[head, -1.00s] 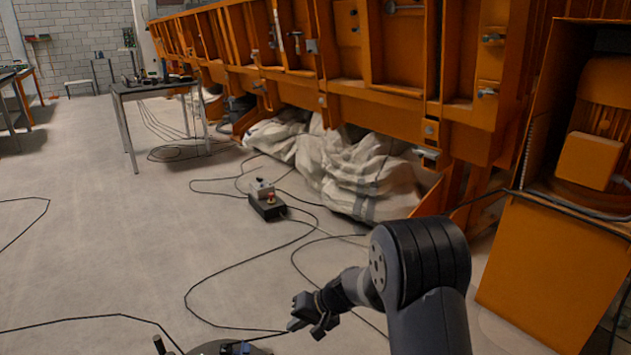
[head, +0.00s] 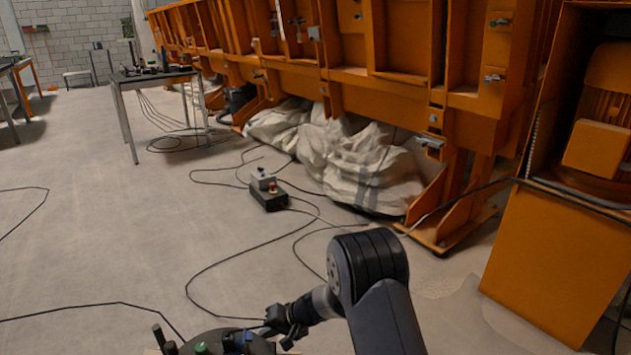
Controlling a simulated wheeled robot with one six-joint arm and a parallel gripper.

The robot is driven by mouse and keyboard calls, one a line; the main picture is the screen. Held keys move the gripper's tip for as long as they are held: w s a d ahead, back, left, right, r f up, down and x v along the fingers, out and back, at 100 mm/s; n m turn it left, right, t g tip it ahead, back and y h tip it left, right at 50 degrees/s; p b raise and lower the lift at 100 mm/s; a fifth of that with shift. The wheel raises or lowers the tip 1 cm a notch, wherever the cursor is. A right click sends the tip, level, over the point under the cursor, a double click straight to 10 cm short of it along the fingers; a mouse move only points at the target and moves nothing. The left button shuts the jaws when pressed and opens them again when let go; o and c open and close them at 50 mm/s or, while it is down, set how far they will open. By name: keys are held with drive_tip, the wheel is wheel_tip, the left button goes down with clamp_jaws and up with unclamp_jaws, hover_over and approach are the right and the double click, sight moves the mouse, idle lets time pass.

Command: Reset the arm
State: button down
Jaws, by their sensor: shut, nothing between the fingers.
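My gripper (head: 281,331) shows in the head view at the bottom, left of my dark grey arm. The arm is bent, with its rounded joint at the lower right of centre. The gripper is shut and holds nothing that I can see. It is low, close beside the dark round top of my base at the bottom edge. Its fingertips are small and partly hard to make out against that dark top.
An orange steel sandbed frame (head: 407,108) runs along the right, with white sacks (head: 362,172) under it. A control box (head: 268,192) and loose cables lie on the floor. A table (head: 160,77) stands at the back left. Open floor lies left of centre.

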drive_tip(key=shift+d+f+y+b, duration=0.35)
drive_tip(key=shift+f+y+b, duration=0.05)
drive_tip(key=shift+y+b, duration=0.35)
drive_tip(key=d+r+p, duration=0.2)
drive_tip(key=d+r, duration=0.2)
drive_tip(key=d, duration=0.2)
drive_tip(key=s+d+r+y+p, duration=0.1)
drive_tip(key=d+r, duration=0.2)
drive_tip(key=d, duration=0.3)
drive_tip(key=shift+s+r+p, duration=0.2)
drive_tip(key=shift+r+p, duration=0.15)
